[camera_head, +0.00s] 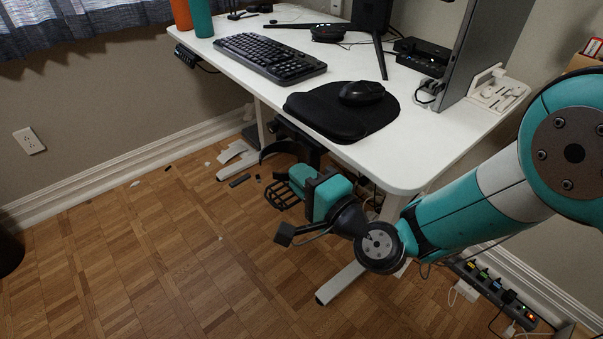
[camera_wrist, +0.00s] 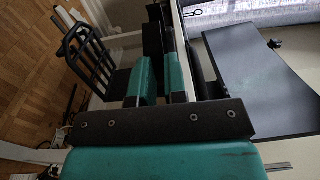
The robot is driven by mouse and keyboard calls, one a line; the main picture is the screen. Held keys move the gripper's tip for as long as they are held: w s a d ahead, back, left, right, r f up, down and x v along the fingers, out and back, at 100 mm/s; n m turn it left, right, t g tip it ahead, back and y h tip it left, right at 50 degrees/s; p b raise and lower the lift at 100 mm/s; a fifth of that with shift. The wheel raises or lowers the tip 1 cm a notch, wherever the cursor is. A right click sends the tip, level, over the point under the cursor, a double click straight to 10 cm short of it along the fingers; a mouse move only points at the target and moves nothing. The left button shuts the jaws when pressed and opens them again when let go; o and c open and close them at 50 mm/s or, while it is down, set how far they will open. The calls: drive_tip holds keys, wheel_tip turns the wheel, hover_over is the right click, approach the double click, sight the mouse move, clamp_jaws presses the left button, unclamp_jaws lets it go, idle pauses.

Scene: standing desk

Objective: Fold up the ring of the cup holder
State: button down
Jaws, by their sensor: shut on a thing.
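The black cup holder hangs below the front edge of the desk; its slatted lower part (camera_head: 283,197) shows left of my gripper (camera_head: 300,174), and in the wrist view the slats (camera_wrist: 86,56) are at upper left. A black curved arm (camera_head: 271,150), which looks like the ring, sticks out just above and left of my gripper. In the wrist view my gripper's teal fingers (camera_wrist: 141,78) are close together, shut on a part of the cup holder. The exact contact is mostly hidden by the fingers.
The white desk (camera_head: 430,150) is above and right of my gripper, with its edge close. On it lie a mouse pad (camera_head: 315,108), a mouse (camera_head: 361,92) and a keyboard (camera_head: 268,57). A power strip (camera_head: 490,290) is on the floor at right. Floor at left is mostly clear.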

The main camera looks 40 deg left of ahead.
drive_tip(key=shift+w+r, duration=0.15)
drive_tip(key=shift+w, duration=0.1)
drive_tip(key=c, duration=1.2)
unclamp_jaws()
drive_tip(key=shift+d, duration=0.1)
drive_tip(key=shift+o, duration=0.2)
drive_tip(key=shift+s, duration=0.1)
drive_tip(key=b+v, duration=1.7)
drive_tip(key=shift+s+d, duration=0.1)
drive_tip(key=shift+s, duration=0.05)
